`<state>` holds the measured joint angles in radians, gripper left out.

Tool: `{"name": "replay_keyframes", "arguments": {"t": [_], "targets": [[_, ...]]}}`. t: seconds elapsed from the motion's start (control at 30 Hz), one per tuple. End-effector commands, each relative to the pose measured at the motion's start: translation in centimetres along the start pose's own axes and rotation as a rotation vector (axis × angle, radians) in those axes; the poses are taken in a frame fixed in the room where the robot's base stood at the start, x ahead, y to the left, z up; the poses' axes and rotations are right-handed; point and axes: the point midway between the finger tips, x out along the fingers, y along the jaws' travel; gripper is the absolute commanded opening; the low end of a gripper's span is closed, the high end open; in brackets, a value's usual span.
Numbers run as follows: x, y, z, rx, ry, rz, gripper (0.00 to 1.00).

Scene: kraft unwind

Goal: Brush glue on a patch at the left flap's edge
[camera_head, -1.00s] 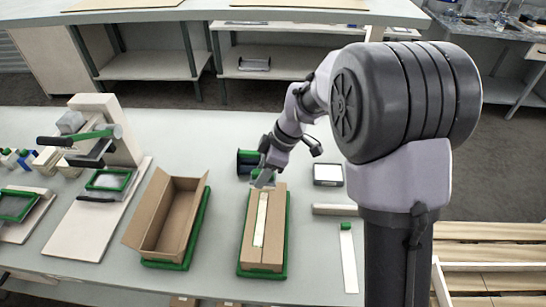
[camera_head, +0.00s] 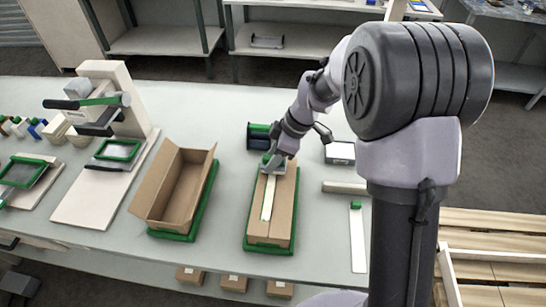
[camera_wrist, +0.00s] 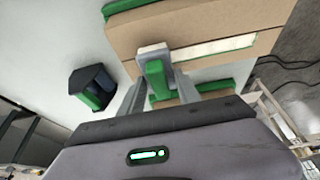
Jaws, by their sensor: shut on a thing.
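The closed brown carton (camera_head: 284,218) sits in a green-edged tray (camera_head: 268,247); a pale strip (camera_head: 268,198) runs along its top between the flaps. In the wrist view the carton (camera_wrist: 200,22) and the pale strip (camera_wrist: 215,47) cross the upper part. My gripper (camera_head: 277,160) is over the carton's far end. It is shut on a brush with a green handle (camera_wrist: 156,82), whose pale head (camera_wrist: 153,50) is at one end of the strip. I cannot tell whether the head touches the carton.
A dark and green holder (camera_head: 258,136) stands just beyond the carton. An open carton (camera_head: 172,192) stands to the left. A white-topped box (camera_head: 340,152), a pale bar (camera_head: 344,188) and a green-ended strip (camera_head: 357,238) lie to the right.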

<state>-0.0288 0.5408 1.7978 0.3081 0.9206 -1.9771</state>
Motion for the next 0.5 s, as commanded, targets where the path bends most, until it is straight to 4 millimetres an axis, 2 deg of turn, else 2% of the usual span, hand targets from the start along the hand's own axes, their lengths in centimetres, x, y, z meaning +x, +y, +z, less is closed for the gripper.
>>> {"name": "replay_keyframes", "arguments": {"t": [0.5], "targets": [[0.46, 0.01, 0.19, 0.0, 0.0, 0.0, 0.07]]}}
